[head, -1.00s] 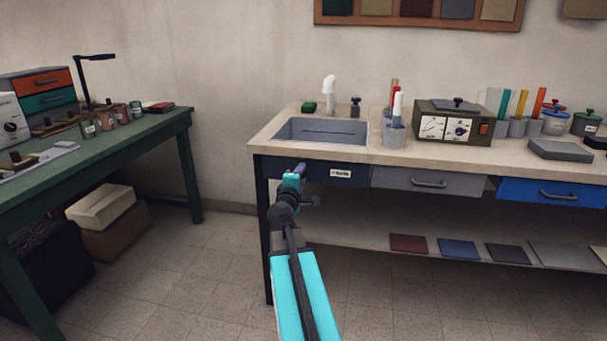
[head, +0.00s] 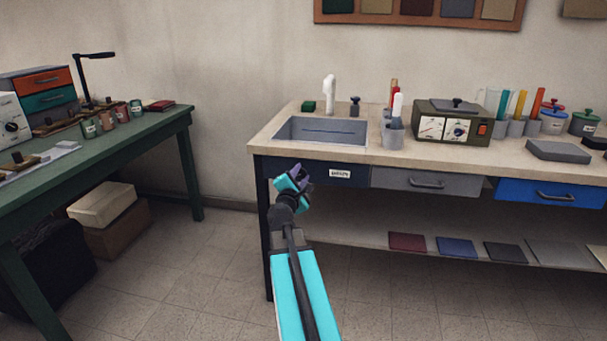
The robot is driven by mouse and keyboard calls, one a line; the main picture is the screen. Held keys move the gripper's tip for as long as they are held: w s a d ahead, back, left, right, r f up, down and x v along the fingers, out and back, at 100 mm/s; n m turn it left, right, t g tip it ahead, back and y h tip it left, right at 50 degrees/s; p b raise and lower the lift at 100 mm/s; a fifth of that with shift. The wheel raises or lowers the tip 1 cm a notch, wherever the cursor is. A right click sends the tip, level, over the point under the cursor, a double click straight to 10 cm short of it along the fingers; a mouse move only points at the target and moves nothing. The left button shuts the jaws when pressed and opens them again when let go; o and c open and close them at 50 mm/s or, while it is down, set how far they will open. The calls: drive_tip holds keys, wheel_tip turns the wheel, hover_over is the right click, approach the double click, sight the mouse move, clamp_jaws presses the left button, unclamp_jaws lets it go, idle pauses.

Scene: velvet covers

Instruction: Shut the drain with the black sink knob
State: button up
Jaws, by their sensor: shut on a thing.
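The black sink knob (head: 354,106) stands upright on the counter behind the sink, right of the white faucet (head: 329,90). The grey sink basin (head: 290,131) is set in the counter's left end. Its inside shows only in part, and I cannot make out the drain's state. My gripper (head: 300,175) is in front of the dark panel under the sink, below the counter edge and well apart from the knob. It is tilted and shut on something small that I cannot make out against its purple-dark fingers.
A grey cup (head: 393,136) with tools stands right of the sink, beside a dark green instrument box (head: 453,122). The counter's front edge (head: 400,162) lies between my gripper and the knob.

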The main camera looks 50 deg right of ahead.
drive_tip(key=shift+w+a, duration=0.2)
drive_tip(key=o, duration=1)
drive_tip(key=shift+o, duration=0.3)
drive_tip(key=shift+d, duration=0.1)
drive_tip(key=shift+s, duration=0.15)
